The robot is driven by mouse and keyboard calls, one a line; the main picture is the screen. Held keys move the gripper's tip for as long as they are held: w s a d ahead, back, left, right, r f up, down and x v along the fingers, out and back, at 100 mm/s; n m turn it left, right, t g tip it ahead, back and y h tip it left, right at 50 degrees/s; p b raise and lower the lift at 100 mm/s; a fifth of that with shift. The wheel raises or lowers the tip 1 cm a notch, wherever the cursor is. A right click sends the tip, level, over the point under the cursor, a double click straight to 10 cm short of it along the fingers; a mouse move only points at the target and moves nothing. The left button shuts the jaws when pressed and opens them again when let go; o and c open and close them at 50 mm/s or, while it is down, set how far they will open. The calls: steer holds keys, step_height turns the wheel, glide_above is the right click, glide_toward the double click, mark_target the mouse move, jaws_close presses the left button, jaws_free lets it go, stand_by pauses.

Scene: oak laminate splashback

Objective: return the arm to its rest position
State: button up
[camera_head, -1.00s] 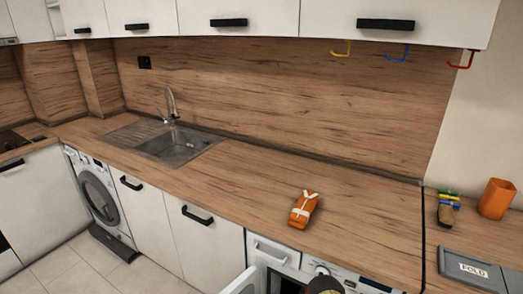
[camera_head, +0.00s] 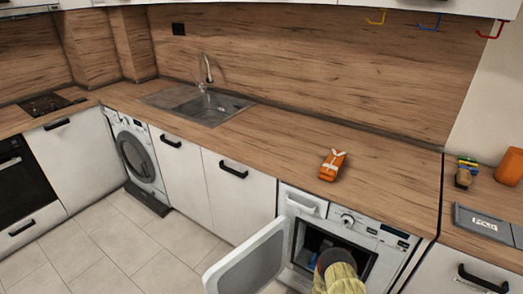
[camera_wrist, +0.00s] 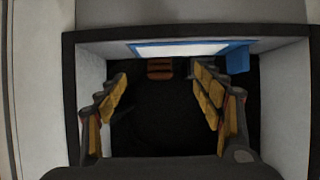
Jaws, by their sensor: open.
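My gripper (camera_wrist: 165,105) is open in the wrist view, its two fingers with yellow pads standing apart and nothing held between them. They point into a dark box-like opening with pale walls. In the head view, the yellow end of my arm is at the bottom, in front of the open white appliance (camera_head: 308,208) under the counter. The fingers are hidden there. Inside the opening, a blue thing (camera_wrist: 238,57) and a small reddish-brown thing (camera_wrist: 160,68) show beyond the fingers.
The appliance door (camera_head: 245,265) hangs open to the left of my arm. An orange item with white straps (camera_head: 333,165) lies on the wooden counter (camera_head: 265,140). A sink (camera_head: 212,106) is further left. An orange cup (camera_head: 510,167) and a grey FOLD box (camera_head: 482,223) are at right. The tiled floor is clear.

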steer(key=s+a+f+n+g+y, duration=0.1)
steer(key=s+a+f+g+y, duration=0.3)
steer(key=s+f, duration=0.45)
steer(key=s+a+r+n+g+y, duration=0.1)
steer(key=s+a+r+g+y, duration=0.1)
steer(key=s+a+r+g, duration=0.25)
steer(key=s+a+r+n+g+y, duration=0.1)
steer(key=s+a+r, duration=0.15)
steer(key=r, duration=0.85)
steer(key=s+a+r+n+g, duration=0.1)
steer(key=s+a+r, duration=0.15)
steer(key=r, duration=0.95)
steer(key=s+a+r+n+g+y, duration=0.1)
steer(key=s+a+r, duration=0.15)
steer(key=r, duration=0.85)
steer(key=s+r+t, duration=0.2)
steer(key=s+r, duration=0.5)
steer(key=r, duration=0.7)
steer(key=s+r+n+t+p, duration=0.1)
steer(key=s+r, duration=0.6)
steer(key=r, duration=0.7)
steer(key=s+r+t+h+p, duration=0.1)
steer(key=s+r+t, duration=0.2)
steer(key=r, duration=1.2)
steer(key=s, duration=0.3)
steer(key=shift+s+a+n+t, duration=0.2)
steer(key=shift+s+n+t, duration=0.15)
steer(key=shift+s+n, duration=0.05)
